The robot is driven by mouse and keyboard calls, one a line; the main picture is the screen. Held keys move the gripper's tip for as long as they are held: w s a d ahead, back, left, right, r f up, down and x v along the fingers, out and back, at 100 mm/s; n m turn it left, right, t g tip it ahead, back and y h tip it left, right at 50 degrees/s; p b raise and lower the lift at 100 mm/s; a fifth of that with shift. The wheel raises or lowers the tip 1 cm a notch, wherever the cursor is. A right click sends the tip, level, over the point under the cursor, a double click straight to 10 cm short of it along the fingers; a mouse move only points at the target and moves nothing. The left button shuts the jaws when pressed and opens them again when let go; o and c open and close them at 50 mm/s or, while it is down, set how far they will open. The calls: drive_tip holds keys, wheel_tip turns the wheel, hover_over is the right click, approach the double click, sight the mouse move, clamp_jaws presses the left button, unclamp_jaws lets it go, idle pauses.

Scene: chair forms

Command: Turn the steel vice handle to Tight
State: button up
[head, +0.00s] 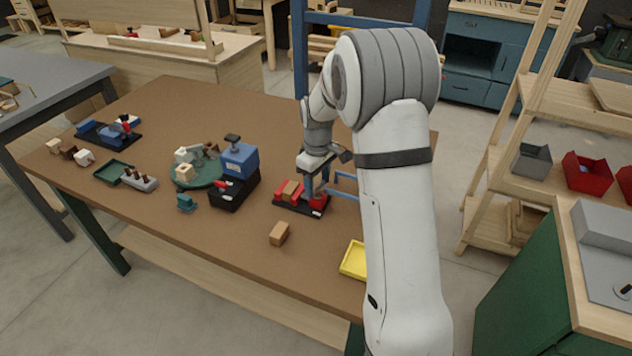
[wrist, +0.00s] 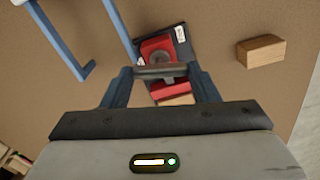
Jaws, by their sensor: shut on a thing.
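The red vice (head: 318,201) stands on a dark base on the brown table, with a wooden block (head: 290,188) between its red parts. It also shows below my gripper in the wrist view (wrist: 154,48). White labels on its base are too small to read. The steel handle (wrist: 160,72) is a short greyish bar lying crosswise between my fingertips. My gripper (wrist: 163,75) is shut on this handle, one blue finger at each end. In the head view my gripper (head: 316,182) points down over the vice. The handle is not clear there.
A loose wooden block (head: 279,234) and a yellow tray (head: 352,260) lie nearer the table's front edge. A blue and black device (head: 238,162) and a green round plate (head: 210,178) stand left of the vice. Blue bars (wrist: 62,42) pass left of my gripper.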

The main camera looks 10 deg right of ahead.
sight(317, 185)
drive_tip(key=shift+w+r+n, duration=0.1)
drive_tip(key=shift+n, duration=1.1)
drive_tip(key=o, duration=1)
wheel_tip(317, 185, up, 8)
drive_tip(key=shift+f, duration=0.15)
